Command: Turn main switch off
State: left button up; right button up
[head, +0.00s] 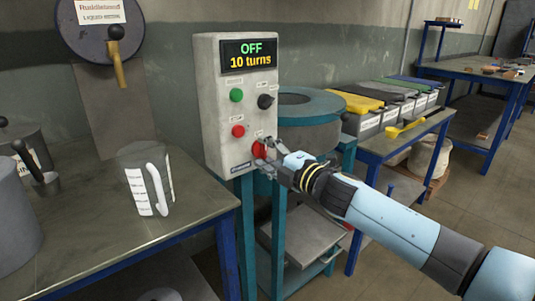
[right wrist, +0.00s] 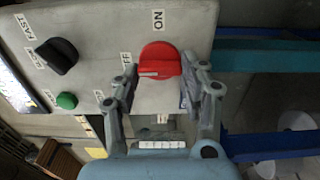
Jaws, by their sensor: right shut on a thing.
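The grey control box (head: 222,110) stands at centre left in the head view. Its display (head: 249,56) reads "OFF" and "10 turns". The main switch, a red rotary knob (head: 259,149), is low on the box's right side. In the right wrist view the red knob (right wrist: 160,62) has a white mark on its left part, toward the partly hidden OFF label; the ON label (right wrist: 158,19) is above. My right gripper (head: 268,158) is shut on the knob, with one finger on each side in the wrist view (right wrist: 163,77). My left gripper is not in view.
A green button (head: 236,95), a red button (head: 238,131) and a black knob (head: 265,101) share the panel. A round teal machine (head: 310,108) stands behind. A clear measuring jug (head: 148,180) is on the left table. Coloured-lid bins (head: 365,103) line the blue bench at right.

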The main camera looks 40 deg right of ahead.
jog(key=o, duration=1.2)
jog(key=shift+s, duration=0.1)
jog(key=s, duration=1.1)
jog(key=shift+s+d, duration=0.4)
